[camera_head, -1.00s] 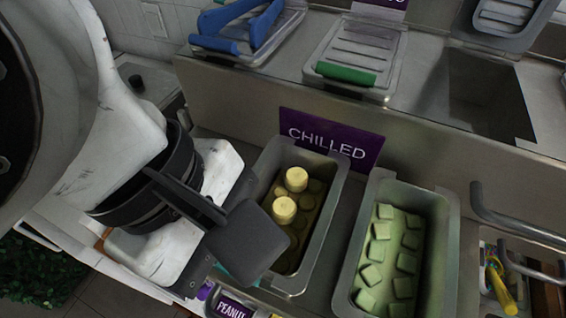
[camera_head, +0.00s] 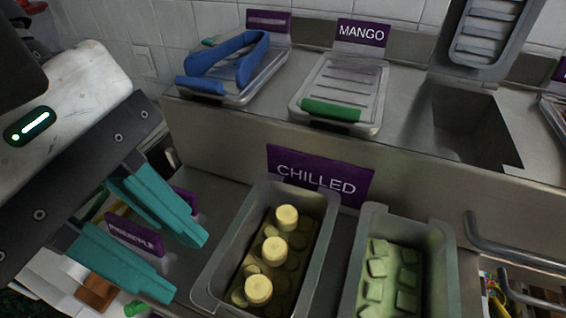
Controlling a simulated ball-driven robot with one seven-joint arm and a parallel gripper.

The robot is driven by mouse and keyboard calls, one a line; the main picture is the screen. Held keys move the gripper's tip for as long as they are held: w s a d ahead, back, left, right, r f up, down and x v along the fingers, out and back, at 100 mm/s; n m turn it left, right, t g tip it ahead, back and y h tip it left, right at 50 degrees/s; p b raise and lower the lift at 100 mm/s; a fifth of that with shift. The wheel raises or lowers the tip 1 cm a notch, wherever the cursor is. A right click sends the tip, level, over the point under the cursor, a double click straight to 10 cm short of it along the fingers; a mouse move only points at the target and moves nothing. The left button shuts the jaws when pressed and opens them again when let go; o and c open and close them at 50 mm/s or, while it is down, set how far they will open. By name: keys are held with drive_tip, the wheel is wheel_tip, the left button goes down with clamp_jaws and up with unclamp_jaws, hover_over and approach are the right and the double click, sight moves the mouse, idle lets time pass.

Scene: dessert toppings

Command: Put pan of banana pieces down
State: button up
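The grey pan of banana pieces (camera_head: 321,239) sits on the counter below the CHILLED sign (camera_head: 320,178). Several pale yellow round banana pieces (camera_head: 275,249) are in it, and its lower end is cut off by the picture edge. My gripper (camera_head: 184,266) is left of the pan, with its two teal fingers spread apart and nothing between them. A gap shows between the fingertips and the pan's left rim.
A pan of green cubes (camera_head: 436,255) stands just right of the banana pan. A PINEAPPLE sign (camera_head: 135,238) shows behind my fingers. On the raised ledge are a blue-handled lid (camera_head: 232,68), a green-handled lid (camera_head: 345,85) and an empty rectangular opening (camera_head: 465,125).

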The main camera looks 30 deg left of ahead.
drive_tip(key=shift+v, duration=1.3)
